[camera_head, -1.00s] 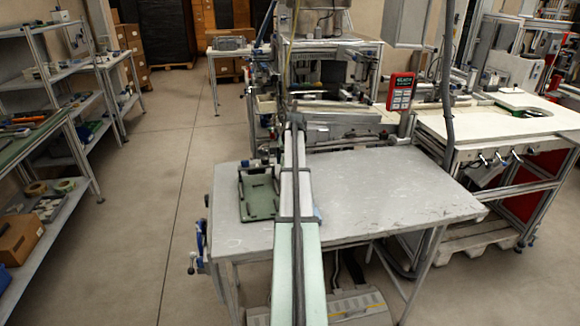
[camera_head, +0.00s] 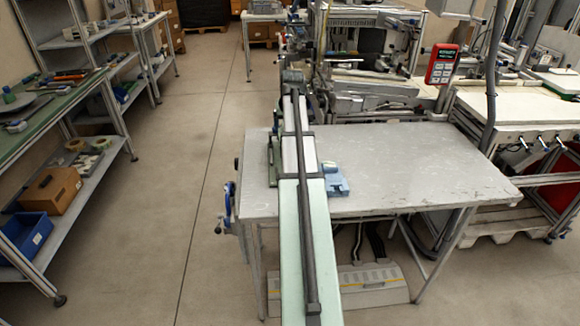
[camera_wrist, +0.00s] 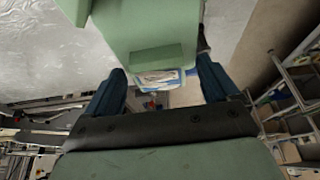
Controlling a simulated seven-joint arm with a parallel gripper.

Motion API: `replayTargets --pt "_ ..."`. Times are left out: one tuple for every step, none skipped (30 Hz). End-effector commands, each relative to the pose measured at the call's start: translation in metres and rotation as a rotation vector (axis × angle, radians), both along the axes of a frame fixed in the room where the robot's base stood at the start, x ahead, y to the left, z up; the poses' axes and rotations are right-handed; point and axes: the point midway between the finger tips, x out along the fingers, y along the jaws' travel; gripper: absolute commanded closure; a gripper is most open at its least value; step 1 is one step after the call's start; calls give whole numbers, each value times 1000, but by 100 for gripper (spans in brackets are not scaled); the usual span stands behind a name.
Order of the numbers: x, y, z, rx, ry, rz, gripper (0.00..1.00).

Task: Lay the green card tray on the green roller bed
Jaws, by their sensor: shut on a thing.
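The green card tray (camera_wrist: 145,28) fills the upper middle of the wrist view as a pale green body with a darker block at its near end. My gripper (camera_wrist: 163,72) has its two dark blue fingers on either side of that end and is shut on it. In the head view my arm hides the gripper and the tray. The green roller bed (camera_head: 273,160) is on the grey table, left of my arm, and my arm covers most of it. I cannot tell the height of the tray above the table.
A blue item with a white top (camera_head: 335,180) lies on the grey table (camera_head: 420,180), just right of my arm. The table's right part is clear. A machine (camera_head: 365,95) stands behind it. Shelves (camera_head: 85,150) stand at the left across open floor.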

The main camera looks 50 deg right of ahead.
Motion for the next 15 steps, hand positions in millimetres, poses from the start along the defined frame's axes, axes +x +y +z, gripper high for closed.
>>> replayTargets --pt "-3 7 -3 -1 -1 -9 48" --pt "-3 9 -4 -1 0 -12 48" --pt "-3 10 -6 -1 -2 -16 48" --pt "-4 11 -8 -1 -2 -19 48" --pt "-3 11 -10 -2 -2 -21 48" --pt "-3 11 -14 -2 -3 -22 48" --pt "-3 11 -17 -2 -3 -22 48" --pt "-3 11 -21 -1 -2 -22 48" --pt "-4 11 -27 0 -1 -22 48" --pt "-4 11 -32 0 -1 -22 48" --pt "-4 11 -36 -1 -2 -22 48" --pt "-4 11 -42 -1 -2 -22 48" --pt "-4 11 -47 0 -2 -21 48" --pt "-4 11 -52 0 -2 -21 48" --pt "-3 11 -58 -1 -3 -21 48"
